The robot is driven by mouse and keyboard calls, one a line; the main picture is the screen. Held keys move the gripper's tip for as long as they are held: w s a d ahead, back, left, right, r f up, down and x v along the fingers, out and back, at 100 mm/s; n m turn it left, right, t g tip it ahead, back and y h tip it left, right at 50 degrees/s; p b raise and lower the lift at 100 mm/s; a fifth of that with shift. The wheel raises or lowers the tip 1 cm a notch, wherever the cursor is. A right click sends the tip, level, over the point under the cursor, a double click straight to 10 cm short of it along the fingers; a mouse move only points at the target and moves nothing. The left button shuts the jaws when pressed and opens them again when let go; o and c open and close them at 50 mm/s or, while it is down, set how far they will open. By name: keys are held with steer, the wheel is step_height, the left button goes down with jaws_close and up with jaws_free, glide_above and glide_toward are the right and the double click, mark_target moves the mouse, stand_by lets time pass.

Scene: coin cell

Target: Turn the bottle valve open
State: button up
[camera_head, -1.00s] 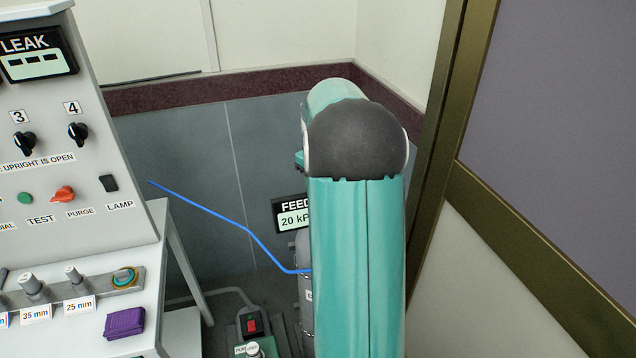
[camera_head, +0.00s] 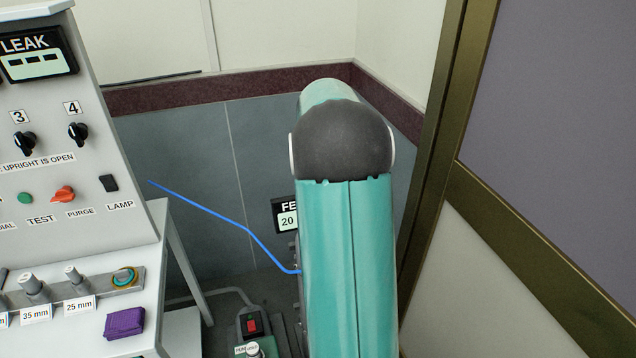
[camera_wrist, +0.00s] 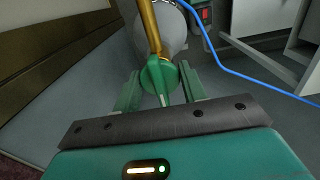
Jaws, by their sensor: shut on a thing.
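In the wrist view my gripper (camera_wrist: 160,84) has its two green fingers on either side of a round green valve handle (camera_wrist: 158,76) and is shut on it. A pale mark shows on the handle's near side. A brass-coloured fitting (camera_wrist: 149,22) runs from the handle toward the top of the picture. The grey-white bottle (camera_wrist: 176,32) shows behind and beside the fitting. In the head view my arm hides the gripper, the handle and nearly all of the bottle.
A blue hose (camera_head: 220,222) runs behind my arm. A FEED display (camera_head: 286,222) is partly covered by my arm. A control panel (camera_head: 75,160) with knobs stands at left, above a purple block (camera_head: 124,322). A pump unit with a red switch (camera_head: 252,326) sits low. A brown-framed partition (camera_head: 520,225) is close on the right.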

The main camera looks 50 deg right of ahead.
steer(key=o, duration=1)
step_height(320, 180, up, 14)
steer(key=shift+f, duration=0.1)
steer(key=shift+a, duration=0.1)
